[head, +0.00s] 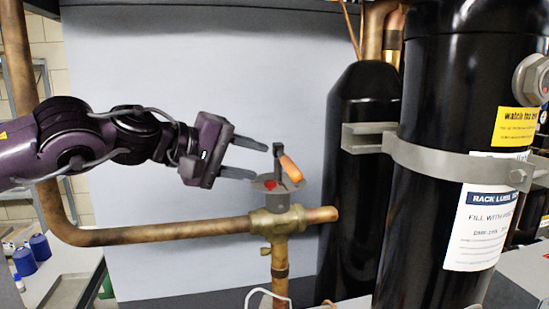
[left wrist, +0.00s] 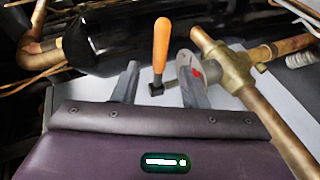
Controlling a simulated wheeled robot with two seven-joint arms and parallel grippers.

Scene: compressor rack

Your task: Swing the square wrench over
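The square wrench (head: 290,168) has an orange handle and a dark grey head. It stands tilted on the grey round top (head: 262,183) of a brass valve (head: 278,222), which bears a red mark. My left gripper (head: 258,161) comes in from the left, open and empty, with its fingertips just short of the wrench. In the left wrist view the wrench's orange handle (left wrist: 161,48) shows between the two open fingers (left wrist: 158,68). I cannot tell from there whether either finger touches it. My right gripper is not in view.
A copper pipe (head: 160,233) runs left from the valve below my left arm. Black cylinders (head: 350,110) stand to the right, the nearer one with a grey clamp band (head: 450,165). A pale panel (head: 210,60) lies behind. Blue spools (head: 40,246) sit at lower left.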

